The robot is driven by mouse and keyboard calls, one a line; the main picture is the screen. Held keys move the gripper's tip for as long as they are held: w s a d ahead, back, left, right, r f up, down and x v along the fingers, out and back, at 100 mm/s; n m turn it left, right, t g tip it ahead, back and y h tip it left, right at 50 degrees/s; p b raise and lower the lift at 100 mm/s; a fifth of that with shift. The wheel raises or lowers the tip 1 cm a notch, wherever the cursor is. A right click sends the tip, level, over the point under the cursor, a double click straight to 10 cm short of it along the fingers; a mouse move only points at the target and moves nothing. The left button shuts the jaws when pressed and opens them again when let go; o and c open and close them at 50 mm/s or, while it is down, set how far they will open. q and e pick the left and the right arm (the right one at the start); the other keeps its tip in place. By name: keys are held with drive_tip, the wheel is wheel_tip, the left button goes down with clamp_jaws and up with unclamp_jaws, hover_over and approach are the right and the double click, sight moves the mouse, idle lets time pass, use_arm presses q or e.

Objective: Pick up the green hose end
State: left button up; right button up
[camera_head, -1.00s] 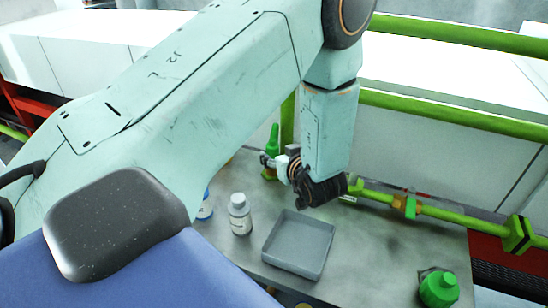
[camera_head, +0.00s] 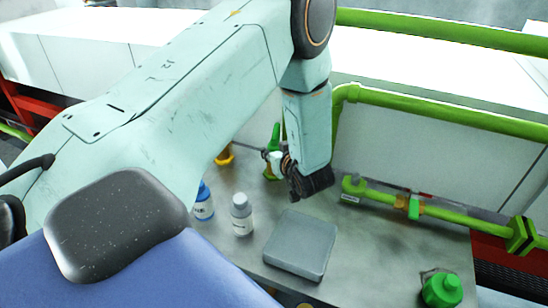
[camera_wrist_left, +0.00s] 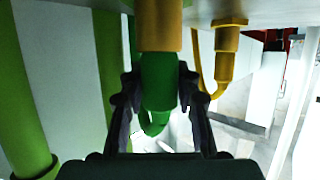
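The green hose end (camera_head: 275,137) stands near the back of the grey table, partly hidden by my left gripper in the head view. The wrist view shows it as a green sleeve (camera_wrist_left: 158,82) on a yellow-brass fitting (camera_wrist_left: 159,25), with a curved green loop at its free end. My left gripper (camera_head: 280,160) reaches it from the right; its tips are hard to see there. In the left wrist view, the two dark fingers (camera_wrist_left: 158,78) lie on either side of the green sleeve. They look open, with little room on each side. My right gripper is not in view.
A yellow hose end (camera_head: 225,155) stands left of the green one; it also shows in the wrist view (camera_wrist_left: 225,65). Green pipes (camera_head: 440,211) run right.

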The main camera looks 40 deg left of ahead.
use_arm(q)
drive_tip(key=shift+s+d+r, duration=0.1)
drive_tip(key=shift+r, duration=0.05)
drive_tip(key=c, duration=0.3)
clamp_jaws()
